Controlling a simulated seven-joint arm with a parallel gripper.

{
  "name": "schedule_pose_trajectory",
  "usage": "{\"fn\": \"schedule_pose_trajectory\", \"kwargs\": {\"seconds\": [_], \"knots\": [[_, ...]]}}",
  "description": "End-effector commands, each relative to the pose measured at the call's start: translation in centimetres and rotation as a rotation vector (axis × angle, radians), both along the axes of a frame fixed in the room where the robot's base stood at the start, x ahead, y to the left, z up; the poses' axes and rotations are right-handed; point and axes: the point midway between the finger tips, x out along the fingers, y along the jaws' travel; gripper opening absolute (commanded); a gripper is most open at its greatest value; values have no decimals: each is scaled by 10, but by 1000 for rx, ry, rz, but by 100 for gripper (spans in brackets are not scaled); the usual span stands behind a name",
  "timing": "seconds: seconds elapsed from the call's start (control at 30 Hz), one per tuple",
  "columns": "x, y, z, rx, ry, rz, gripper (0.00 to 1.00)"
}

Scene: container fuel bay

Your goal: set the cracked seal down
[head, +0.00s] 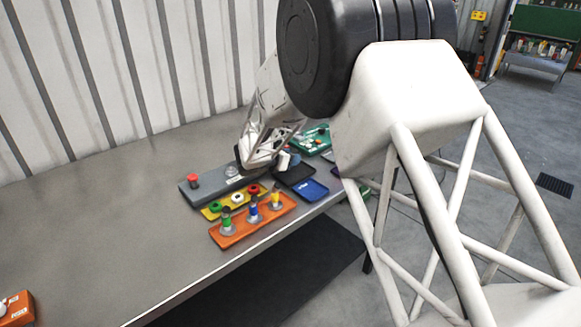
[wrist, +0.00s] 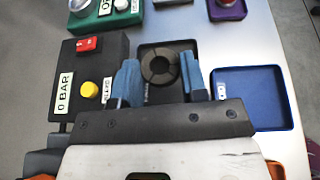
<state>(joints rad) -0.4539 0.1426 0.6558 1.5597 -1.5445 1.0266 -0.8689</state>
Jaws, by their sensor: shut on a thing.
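The seal, a dark grey ring (wrist: 173,70), is between the two blue fingertips of my gripper (wrist: 160,78) in the wrist view. My gripper is shut on it. The ring is over the black tray (wrist: 165,43), inside its outline; I cannot tell whether it touches the tray floor. A crack is not clear at this size. In the head view my gripper (head: 286,161) is low over the black tray (head: 297,177), and the ring is hidden there.
A blue tray (wrist: 255,97) is right of the black tray and looks empty. A black box (wrist: 112,62) with a red switch and yellow button stands left. An orange tray (head: 252,222) holds upright parts.

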Motion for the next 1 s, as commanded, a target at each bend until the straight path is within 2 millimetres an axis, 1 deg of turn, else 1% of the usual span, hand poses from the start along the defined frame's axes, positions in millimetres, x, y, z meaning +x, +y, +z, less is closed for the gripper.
{"fn": "schedule_pose_trajectory", "kwargs": {"seconds": [0.27, 0.37, 0.6, 0.67, 1.0], "knots": [[0, 0, -2, 0, 0, 0, 18], [0, 0, -9, -1, 2, 0, 18], [0, 0, -33, -1, 1, 1, 18], [0, 0, -36, -1, 1, 0, 18], [0, 0, -37, 0, 0, 0, 18]]}}
